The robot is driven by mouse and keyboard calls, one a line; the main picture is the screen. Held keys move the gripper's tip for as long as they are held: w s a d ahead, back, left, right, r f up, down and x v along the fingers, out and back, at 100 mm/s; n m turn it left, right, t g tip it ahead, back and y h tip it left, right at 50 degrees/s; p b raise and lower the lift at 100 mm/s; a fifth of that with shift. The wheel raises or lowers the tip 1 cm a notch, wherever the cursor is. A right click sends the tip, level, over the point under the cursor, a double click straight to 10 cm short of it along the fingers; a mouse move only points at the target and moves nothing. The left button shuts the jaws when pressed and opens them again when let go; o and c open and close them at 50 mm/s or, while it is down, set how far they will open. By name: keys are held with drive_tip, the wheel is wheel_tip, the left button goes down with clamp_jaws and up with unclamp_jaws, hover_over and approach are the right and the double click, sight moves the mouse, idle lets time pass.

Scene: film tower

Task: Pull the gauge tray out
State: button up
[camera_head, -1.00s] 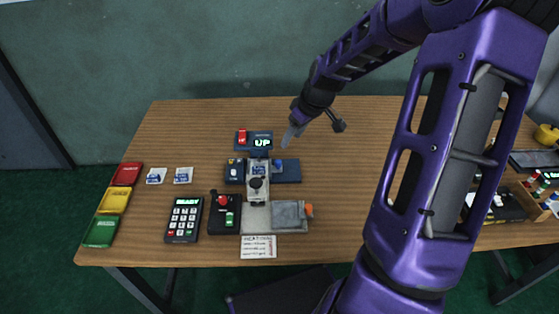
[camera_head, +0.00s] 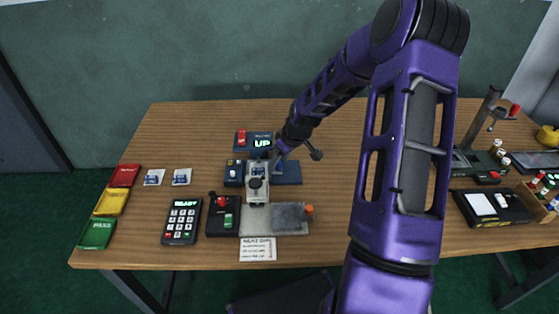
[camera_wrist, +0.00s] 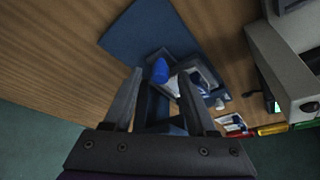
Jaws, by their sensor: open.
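The gauge tray appears to be the dark blue tray (camera_wrist: 152,103) with a blue knob (camera_wrist: 160,69) in the wrist view; a pale, printed piece sits in or behind it. It belongs to the grey-and-blue film device in mid-table, over a flat blue base (camera_wrist: 140,32). My gripper (camera_wrist: 160,75) is open, its two fingers on either side of the knob in the picture. Whether they touch it cannot be told. In the head view, my gripper (camera_head: 277,163) is at the device's right side and hides the knob there.
The grey upright of the device (camera_head: 257,184) stands just left of my gripper. An UP display (camera_head: 262,143) is behind it. A grey plate (camera_head: 289,216), a keypad (camera_head: 182,220) and a red-knobbed box (camera_head: 222,215) are in front.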

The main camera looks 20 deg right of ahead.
clamp_jaws()
idle(1.3)
